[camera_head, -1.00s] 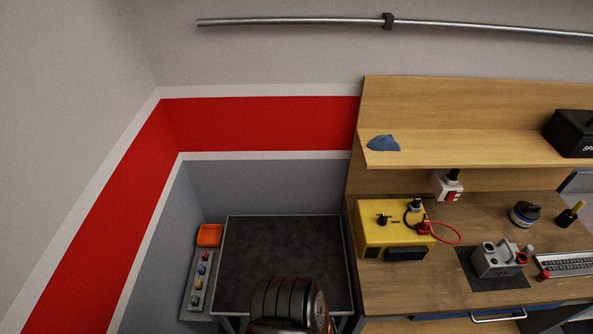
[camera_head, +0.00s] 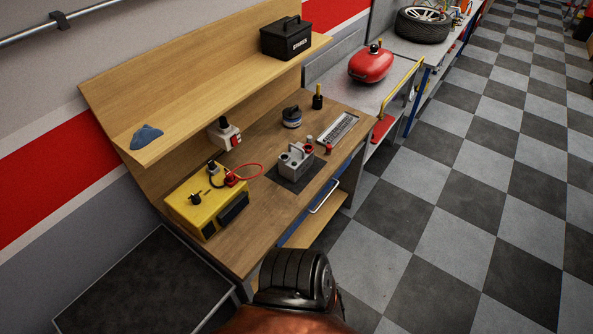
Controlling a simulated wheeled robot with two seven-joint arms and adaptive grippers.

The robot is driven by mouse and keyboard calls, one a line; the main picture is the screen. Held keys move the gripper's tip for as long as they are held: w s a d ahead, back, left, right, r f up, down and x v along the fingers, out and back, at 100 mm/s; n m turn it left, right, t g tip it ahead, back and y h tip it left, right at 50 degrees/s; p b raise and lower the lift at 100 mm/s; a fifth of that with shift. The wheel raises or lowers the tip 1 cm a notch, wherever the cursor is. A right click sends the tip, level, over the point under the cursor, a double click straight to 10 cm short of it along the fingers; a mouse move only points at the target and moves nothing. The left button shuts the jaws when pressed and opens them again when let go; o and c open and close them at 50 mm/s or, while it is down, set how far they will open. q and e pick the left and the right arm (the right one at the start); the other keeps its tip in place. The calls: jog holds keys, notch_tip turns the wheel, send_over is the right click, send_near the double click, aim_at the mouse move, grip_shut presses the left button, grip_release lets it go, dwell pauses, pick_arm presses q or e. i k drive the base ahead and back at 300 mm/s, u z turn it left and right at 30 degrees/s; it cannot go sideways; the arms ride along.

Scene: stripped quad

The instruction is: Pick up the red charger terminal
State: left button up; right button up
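The yellow charger box (camera_head: 203,207) sits at the near left end of the wooden workbench. A red terminal (camera_head: 231,179) with a red cable (camera_head: 250,166) is on the charger's top at its right side. A grey battery-like block (camera_head: 295,160) stands on a dark mat to the right of the charger. Neither of my grippers is in the view.
A wooden shelf (camera_head: 190,107) overhangs the back of the bench, with a blue cloth (camera_head: 146,137) and a black toolbox (camera_head: 287,38). A dark low table (camera_head: 142,290) stands left of the bench. Checkered floor (camera_head: 450,200) is open to the right.

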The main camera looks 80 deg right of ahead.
aim_at(230, 178)
jog(key=z, duration=3.1)
jog(key=i, duration=0.35)
jog(key=u, duration=0.05)
